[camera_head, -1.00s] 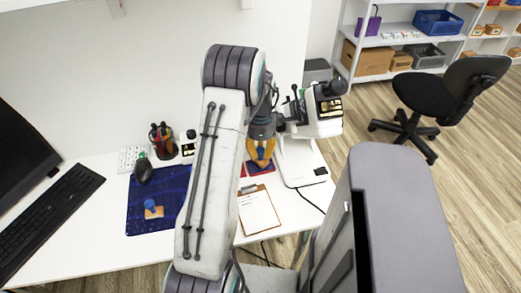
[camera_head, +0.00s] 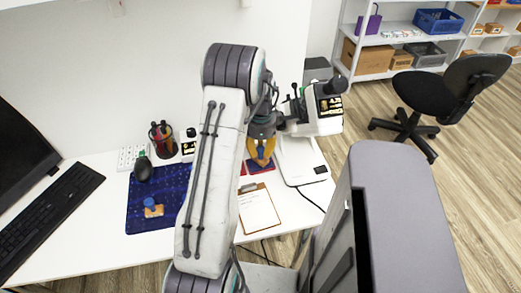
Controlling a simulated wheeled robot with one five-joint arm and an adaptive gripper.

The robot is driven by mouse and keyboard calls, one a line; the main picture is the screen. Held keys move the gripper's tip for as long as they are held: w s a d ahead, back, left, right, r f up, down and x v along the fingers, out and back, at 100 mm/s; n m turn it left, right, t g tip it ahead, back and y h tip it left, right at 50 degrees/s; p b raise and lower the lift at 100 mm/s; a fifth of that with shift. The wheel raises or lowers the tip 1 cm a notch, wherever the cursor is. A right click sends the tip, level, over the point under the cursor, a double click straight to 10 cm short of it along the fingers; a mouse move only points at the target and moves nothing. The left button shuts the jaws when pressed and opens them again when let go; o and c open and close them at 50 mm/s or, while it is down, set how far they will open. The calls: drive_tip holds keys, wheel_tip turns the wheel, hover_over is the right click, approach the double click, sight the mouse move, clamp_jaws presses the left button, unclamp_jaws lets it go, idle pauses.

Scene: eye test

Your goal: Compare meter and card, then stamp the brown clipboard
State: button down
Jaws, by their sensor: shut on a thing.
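My gripper (camera_head: 262,152), with yellow-orange fingers, points down at the back right of the white desk, beside the white instrument. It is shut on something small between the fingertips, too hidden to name. A dark blue and red flat item (camera_head: 260,167) lies below the fingertips; whether they touch cannot be told. The brown clipboard (camera_head: 275,222) with a white sheet lies just in front of it, partly behind my arm. A stamp with a blue knob and wooden base (camera_head: 153,208) stands on the dark blue mat (camera_head: 139,222). A small dark display with yellowish marks (camera_head: 188,146) stands at the back.
The white instrument (camera_head: 297,160) has a dark screen (camera_head: 330,105). A black mouse (camera_head: 143,170), a keyboard (camera_head: 50,215), a pen holder (camera_head: 162,140) and a white dotted panel (camera_head: 130,156) are on the left. A black chair (camera_head: 455,90) and shelves stand off the desk.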

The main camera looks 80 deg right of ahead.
sight(260, 147)
drive_tip(key=shift+f+b, duration=0.35)
drive_tip(key=shift+f, duration=0.1)
idle(1.4)
drive_tip(key=shift+r, duration=0.2)
drive_tip(key=shift+r+p, duration=2.4)
drive_tip(key=shift+r, duration=0.95)
drive_tip(key=shift+w, duration=0.1)
